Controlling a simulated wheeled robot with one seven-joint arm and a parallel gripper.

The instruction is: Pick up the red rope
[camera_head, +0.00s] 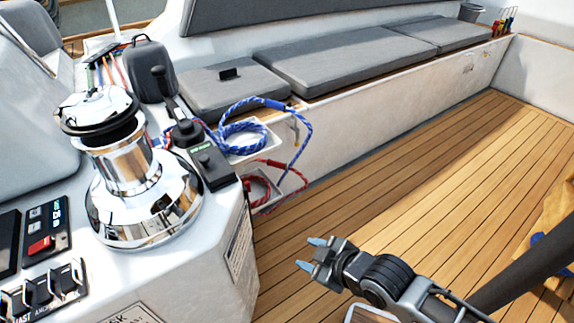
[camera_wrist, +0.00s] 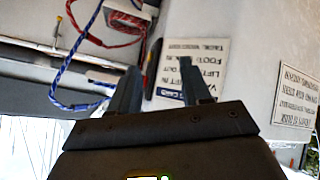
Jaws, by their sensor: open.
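The red rope (camera_head: 262,187) lies coiled in a small white-edged pocket low on the cockpit side, with a strand running out to the right. It also shows in the wrist view (camera_wrist: 88,36) at the upper left, beyond my fingers. A blue rope (camera_head: 246,128) is coiled in the pocket above, and its end hangs down past the red rope's pocket. The blue rope shows at the left in the wrist view (camera_wrist: 72,58). My gripper (camera_head: 312,254) is open and empty, below and to the right of the red rope and apart from it.
A chrome winch (camera_head: 140,180) stands on the white console at the left, with a black box (camera_head: 209,165) beside it. The console's side wall with a label (camera_head: 238,250) is left of my gripper. Grey cushions (camera_head: 350,58) line the bench behind.

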